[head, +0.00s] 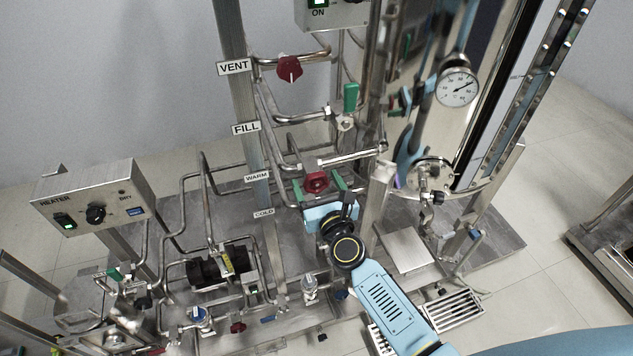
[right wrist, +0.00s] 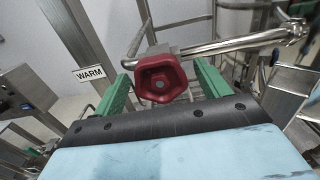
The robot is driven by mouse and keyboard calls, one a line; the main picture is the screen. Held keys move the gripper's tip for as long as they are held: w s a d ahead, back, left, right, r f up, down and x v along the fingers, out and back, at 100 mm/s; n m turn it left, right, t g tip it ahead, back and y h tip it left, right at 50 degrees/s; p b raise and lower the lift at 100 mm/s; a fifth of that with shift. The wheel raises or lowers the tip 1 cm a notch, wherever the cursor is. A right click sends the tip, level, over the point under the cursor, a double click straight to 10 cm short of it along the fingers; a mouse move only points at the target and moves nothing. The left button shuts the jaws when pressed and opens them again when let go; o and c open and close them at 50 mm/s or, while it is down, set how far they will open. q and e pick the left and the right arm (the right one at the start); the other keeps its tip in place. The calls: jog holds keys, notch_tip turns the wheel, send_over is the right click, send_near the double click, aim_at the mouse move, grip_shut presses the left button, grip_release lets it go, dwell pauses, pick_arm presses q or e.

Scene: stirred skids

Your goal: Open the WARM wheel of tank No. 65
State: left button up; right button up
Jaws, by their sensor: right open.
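The WARM wheel is a dark red handwheel (head: 316,182) on a steel pipe, to the right of the WARM label (head: 257,177). In the right wrist view the red wheel (right wrist: 161,79) is near the middle, with the WARM label (right wrist: 89,73) to its left. My right gripper (head: 318,188) is open, its green fingers on either side of the wheel. In the right wrist view the fingers (right wrist: 162,88) stand apart with a visible gap on each side of the wheel. My left gripper is not in view. No tank number is readable.
Above are the VENT label (head: 234,67) with a red wheel (head: 289,69) and the FILL label (head: 246,128) with a green handle (head: 351,97). A heater box (head: 94,198) stands at left. Steel pipes surround my right gripper closely.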

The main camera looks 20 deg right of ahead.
jog(key=shift+w, duration=0.35)
jog(key=shift+c, duration=0.4)
jog(key=c, duration=0.9)
